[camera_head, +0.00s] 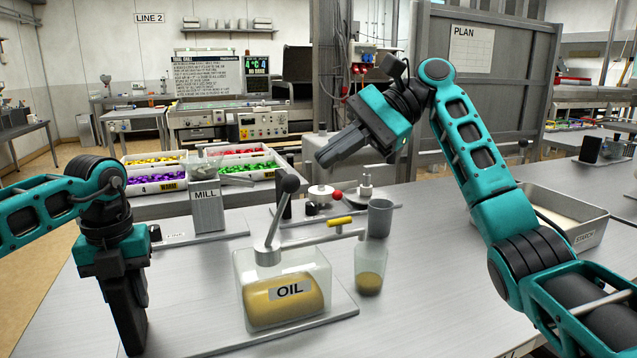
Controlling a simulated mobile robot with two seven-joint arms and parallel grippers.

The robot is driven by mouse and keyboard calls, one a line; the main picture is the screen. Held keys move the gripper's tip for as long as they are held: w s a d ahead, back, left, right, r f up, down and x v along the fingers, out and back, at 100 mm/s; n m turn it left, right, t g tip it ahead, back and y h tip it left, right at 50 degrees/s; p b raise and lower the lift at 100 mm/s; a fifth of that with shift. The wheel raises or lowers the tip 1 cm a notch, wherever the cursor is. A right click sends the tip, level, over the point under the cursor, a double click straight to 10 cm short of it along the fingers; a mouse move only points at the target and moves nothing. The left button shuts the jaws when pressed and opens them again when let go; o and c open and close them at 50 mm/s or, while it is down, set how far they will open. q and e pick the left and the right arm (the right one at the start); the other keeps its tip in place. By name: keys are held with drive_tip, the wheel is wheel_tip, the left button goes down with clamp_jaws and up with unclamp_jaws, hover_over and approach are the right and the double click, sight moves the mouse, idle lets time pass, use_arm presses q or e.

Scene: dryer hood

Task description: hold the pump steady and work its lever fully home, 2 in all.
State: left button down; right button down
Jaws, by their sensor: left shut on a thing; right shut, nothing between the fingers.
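The pump is a clear tank of yellow oil (286,298) labelled OIL, on a flat grey base plate (335,312). Its lever (275,220) stands raised, leaning slightly right, with a black knob on top. My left gripper (130,335) points down at the pump's left side, shut at the plate's left end; the fingers hide the contact. My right gripper (325,158) is shut and empty, in the air above and right of the lever knob, not touching it.
A grey MILL (207,208) stands behind the pump to the left. A grey cup (380,217) and small scale-like devices (322,195) are behind it. A STARCH tray (560,210) is at right. Bins of coloured pieces (150,180) are farther back.

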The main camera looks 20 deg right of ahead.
sight(298, 179)
drive_tip(key=d+f+m+t+y, duration=0.3)
drive_tip(key=d+f+m+y, duration=0.6)
drive_tip(key=d, duration=0.3)
drive_tip(key=w+a+r, duration=0.1)
drive_tip(key=a, duration=0.5)
drive_tip(key=w+a+r+m+h, duration=0.1)
drive_tip(key=w+a, duration=0.1)
drive_tip(key=a, duration=0.5)
drive_tip(key=shift+r+g, duration=0.25)
drive_tip(key=shift+g, duration=0.05)
drive_tip(key=shift+a, duration=0.1)
drive_tip(key=shift+s+a+r+h, duration=0.1)
drive_tip(key=shift+a+r+h, duration=0.75)
drive_tip(key=shift+h, duration=0.25)
drive_tip(key=a+r+h, duration=0.2)
drive_tip(key=a+h, duration=0.3)
drive_tip(key=a, duration=0.2)
drive_tip(key=shift+a+n+g+h, duration=0.2)
drive_tip(key=shift+n+g+h, duration=0.1)
drive_tip(key=shift+n+g, duration=0.1)
